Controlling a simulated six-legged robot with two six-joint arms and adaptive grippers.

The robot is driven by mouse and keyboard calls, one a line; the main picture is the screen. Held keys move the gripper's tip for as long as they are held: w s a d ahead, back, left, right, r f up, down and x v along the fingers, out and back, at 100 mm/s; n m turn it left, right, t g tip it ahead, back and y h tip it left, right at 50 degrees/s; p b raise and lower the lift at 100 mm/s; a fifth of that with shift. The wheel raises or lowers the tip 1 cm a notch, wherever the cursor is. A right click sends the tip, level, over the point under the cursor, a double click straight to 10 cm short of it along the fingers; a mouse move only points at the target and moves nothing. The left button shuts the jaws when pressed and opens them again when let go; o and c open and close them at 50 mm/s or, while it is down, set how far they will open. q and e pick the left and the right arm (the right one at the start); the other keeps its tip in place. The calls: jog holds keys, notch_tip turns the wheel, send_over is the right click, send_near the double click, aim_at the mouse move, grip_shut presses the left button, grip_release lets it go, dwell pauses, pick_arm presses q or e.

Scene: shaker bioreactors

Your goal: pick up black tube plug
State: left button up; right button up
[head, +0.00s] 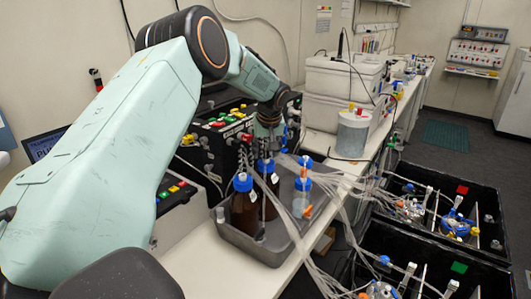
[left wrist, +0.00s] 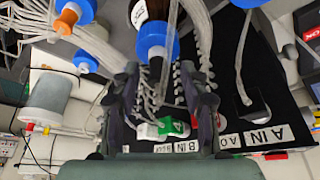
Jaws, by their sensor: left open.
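My left gripper (head: 267,145) points down over brown bottles with blue caps, the front one (head: 243,207) standing in a grey tray (head: 228,238). In the left wrist view the two dark fingers of my left gripper (left wrist: 158,75) are apart, with nothing clearly held. A blue bottle cap (left wrist: 157,40) and a thin clear tube show beyond and between them. My right gripper is not in view.
A black control box (head: 215,140) with coloured buttons stands behind the tray. Clear tubing (head: 340,190) runs from the bottles to black shaker boxes (head: 440,245) at the right. White bins (head: 340,75) and a clear container (head: 352,135) stand farther along the bench.

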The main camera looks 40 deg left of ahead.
pick_arm(q)
jog(key=shift+d+r, duration=0.15)
jog(key=shift+d, duration=0.05)
jog(key=c, duration=0.3)
jog(key=shift+w+a+f, duration=0.1)
jog(key=shift+a+f, duration=0.1)
jog(key=shift+a, duration=0.05)
jog(key=c, duration=0.5)
jog(key=shift+d+r, duration=0.15)
jog(key=shift+d, duration=0.05)
jog(key=shift+c, duration=0.4)
jog(key=shift+r, duration=0.1)
